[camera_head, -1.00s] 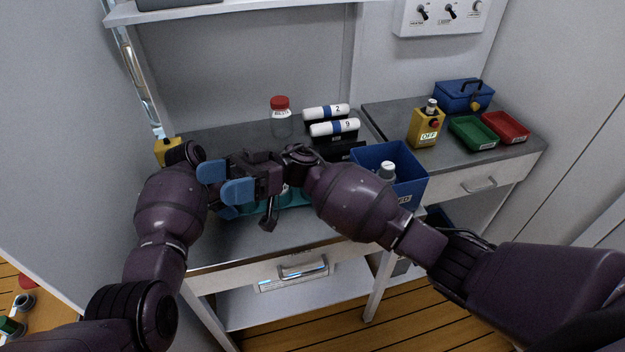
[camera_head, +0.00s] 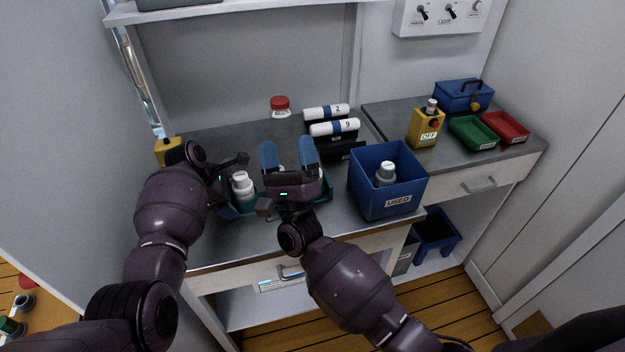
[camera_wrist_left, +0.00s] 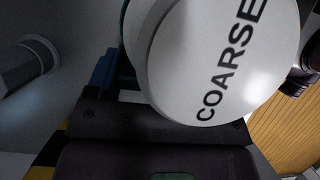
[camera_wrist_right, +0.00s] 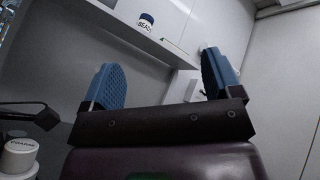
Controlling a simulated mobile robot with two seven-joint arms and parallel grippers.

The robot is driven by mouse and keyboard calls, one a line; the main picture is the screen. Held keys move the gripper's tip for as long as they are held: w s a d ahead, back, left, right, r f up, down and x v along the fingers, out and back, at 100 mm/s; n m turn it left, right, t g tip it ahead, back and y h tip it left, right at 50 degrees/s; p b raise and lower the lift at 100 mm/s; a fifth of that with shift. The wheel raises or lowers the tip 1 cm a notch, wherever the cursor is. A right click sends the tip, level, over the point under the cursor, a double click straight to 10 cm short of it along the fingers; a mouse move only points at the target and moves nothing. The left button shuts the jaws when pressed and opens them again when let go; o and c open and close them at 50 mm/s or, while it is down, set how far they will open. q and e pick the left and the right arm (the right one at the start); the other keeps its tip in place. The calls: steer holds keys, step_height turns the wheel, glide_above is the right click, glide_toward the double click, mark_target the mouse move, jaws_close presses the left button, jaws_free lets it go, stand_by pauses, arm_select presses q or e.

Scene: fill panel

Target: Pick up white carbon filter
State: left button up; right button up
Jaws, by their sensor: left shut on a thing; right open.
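A white-capped canister (camera_head: 243,184) stands at the left end of a teal tray (camera_head: 228,213) on the bench. My left gripper (camera_head: 228,178) is shut on it; its cap (camera_wrist_left: 215,55), marked COARSE, fills much of the left wrist view. My right gripper (camera_head: 289,152) is open, its blue fingers apart and pointing toward the back of the bench, above the tray. It looks empty between the fingers in the right wrist view (camera_wrist_right: 163,85). Parts of white objects show behind it in the head view, mostly hidden. I cannot read a carbon label anywhere.
A blue bin marked USED (camera_head: 398,203) holds a grey, white-capped canister (camera_head: 386,173). White cylinders marked 2 (camera_head: 326,112) and 9 (camera_head: 335,128) lie on black holders. A red-lidded jar (camera_head: 280,105) stands behind. A yellow OFF box (camera_head: 426,128) is on the right bench.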

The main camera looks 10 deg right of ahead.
steer(key=d+f+m+g+h, duration=0.1)
steer(key=f+m+g, duration=0.2)
steer(key=f+m, duration=0.1)
steer(key=s+d+f+m+g+h, duration=0.1)
steer(key=d+f+m+g+h, duration=0.1)
steer(key=f, duration=0.4)
steer(key=d+f+m+g+h, duration=0.1)
steer(key=f+m+g+h, duration=0.1)
steer(key=f+m+g, duration=0.3)
steer(key=shift+s+d+f+m, duration=0.25)
steer(key=shift+s+m, duration=0.05)
steer(key=shift+s, duration=0.1)
steer(key=shift+s+f+m+g, duration=0.15)
steer(key=shift+f+m+g, duration=0.2)
steer(key=shift+f, duration=0.2)
steer(key=x, duration=0.6)
steer(key=shift+w+f, duration=0.1)
steer(key=shift+w, duration=0.1)
steer(key=shift+a+x, duration=0.15)
steer(key=shift+x, duration=1.2)
steer(key=shift+a+x, duration=0.15)
steer(key=shift+x, duration=1.25)
steer(key=c, duration=1)
steer(key=shift+c, duration=0.2)
